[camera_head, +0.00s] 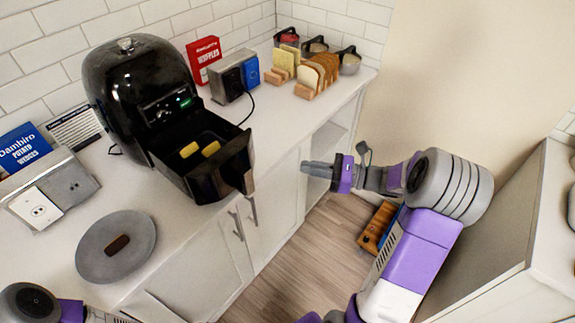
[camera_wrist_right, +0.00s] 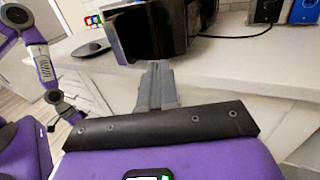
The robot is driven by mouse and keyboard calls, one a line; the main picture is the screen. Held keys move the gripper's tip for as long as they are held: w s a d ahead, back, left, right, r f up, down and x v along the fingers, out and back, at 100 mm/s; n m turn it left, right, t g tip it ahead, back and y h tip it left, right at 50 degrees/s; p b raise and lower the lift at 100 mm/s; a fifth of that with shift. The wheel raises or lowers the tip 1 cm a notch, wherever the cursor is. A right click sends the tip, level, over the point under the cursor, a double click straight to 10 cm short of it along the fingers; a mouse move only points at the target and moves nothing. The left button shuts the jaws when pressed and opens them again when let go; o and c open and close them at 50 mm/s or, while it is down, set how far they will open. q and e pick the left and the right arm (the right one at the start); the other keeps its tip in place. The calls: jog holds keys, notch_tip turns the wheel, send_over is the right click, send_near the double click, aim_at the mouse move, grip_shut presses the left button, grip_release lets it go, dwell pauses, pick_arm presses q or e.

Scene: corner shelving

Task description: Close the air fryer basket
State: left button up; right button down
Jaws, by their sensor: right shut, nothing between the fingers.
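The black air fryer (camera_head: 140,85) stands on the counter. Its basket (camera_head: 205,178) is pulled out toward the counter's front edge, with yellow food pieces (camera_head: 200,150) inside. My right gripper (camera_head: 304,167) is shut and empty, to the right of the basket and apart from it. In the right wrist view, the shut fingers (camera_wrist_right: 157,75) point toward the dark basket front (camera_wrist_right: 150,35). Part of my left arm shows at the lower left of the head view. In the wrist view, its end (camera_wrist_right: 68,112) is too small to read.
A round grey board (camera_head: 90,250) lies left of the basket on the counter. A toaster (camera_head: 232,78), a waffle box (camera_head: 204,60) and bread racks (camera_head: 310,85) stand at the back. Cabinet handles (camera_head: 252,212) stick out below the counter. The floor (camera_head: 310,250) in front is mostly clear.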

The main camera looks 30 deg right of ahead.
aim_at(251, 158)
jog(key=b+x, duration=0.2)
jog(key=x, duration=1)
jog(key=shift+a+f+b, duration=0.2)
jog(key=shift+b, duration=0.1)
jog(key=shift+w+a, duration=0.3)
jog(key=shift+w, duration=0.05)
